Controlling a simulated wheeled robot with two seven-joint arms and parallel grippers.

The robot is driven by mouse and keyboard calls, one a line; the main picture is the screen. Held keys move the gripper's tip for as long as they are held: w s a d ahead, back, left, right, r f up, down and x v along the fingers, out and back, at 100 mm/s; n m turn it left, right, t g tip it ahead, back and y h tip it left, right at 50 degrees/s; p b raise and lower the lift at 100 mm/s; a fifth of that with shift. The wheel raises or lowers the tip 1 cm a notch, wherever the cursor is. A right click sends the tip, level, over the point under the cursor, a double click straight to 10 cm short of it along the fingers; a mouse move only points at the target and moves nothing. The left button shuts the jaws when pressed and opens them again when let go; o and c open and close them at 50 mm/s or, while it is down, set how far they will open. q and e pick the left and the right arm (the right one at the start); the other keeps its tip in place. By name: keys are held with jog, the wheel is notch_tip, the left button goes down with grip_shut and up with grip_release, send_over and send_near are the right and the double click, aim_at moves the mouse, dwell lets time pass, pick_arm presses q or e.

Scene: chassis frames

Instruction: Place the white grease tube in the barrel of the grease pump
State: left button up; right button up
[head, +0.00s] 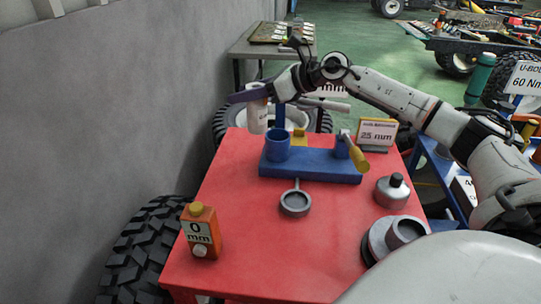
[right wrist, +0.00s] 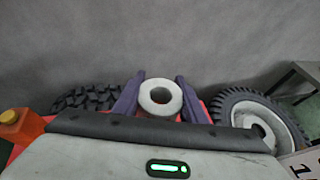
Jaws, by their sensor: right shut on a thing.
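My right gripper (head: 248,94), with purple fingers, is shut on the white grease tube (head: 257,117) at the far left corner of the red table. The tube hangs upright, to the left of and behind the grease pump's open blue barrel (head: 277,147). In the right wrist view the tube (right wrist: 160,98) shows from above as a white ring between the two fingers. The blue pump base (head: 310,168) lies on the table, with a yellow-handled lever (head: 357,153) at its right. My left gripper is not in view.
A grey wall (head: 110,120) runs close along the left.

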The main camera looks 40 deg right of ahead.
jog(key=shift+m+t+h, duration=0.4)
jog(key=shift+m+h, duration=0.3)
jog(key=d+f, duration=0.6)
jog(key=shift+s+d, duration=0.3)
jog(key=shift+d, duration=0.05)
notch_tip(320, 180, down, 4)
jog(key=shift+f, duration=0.2)
jog(key=o, duration=1.2)
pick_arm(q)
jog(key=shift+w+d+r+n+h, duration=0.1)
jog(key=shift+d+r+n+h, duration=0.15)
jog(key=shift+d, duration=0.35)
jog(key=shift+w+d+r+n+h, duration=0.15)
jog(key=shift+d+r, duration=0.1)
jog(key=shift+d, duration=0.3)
pick_arm(e)
jog(key=shift+s, duration=0.1)
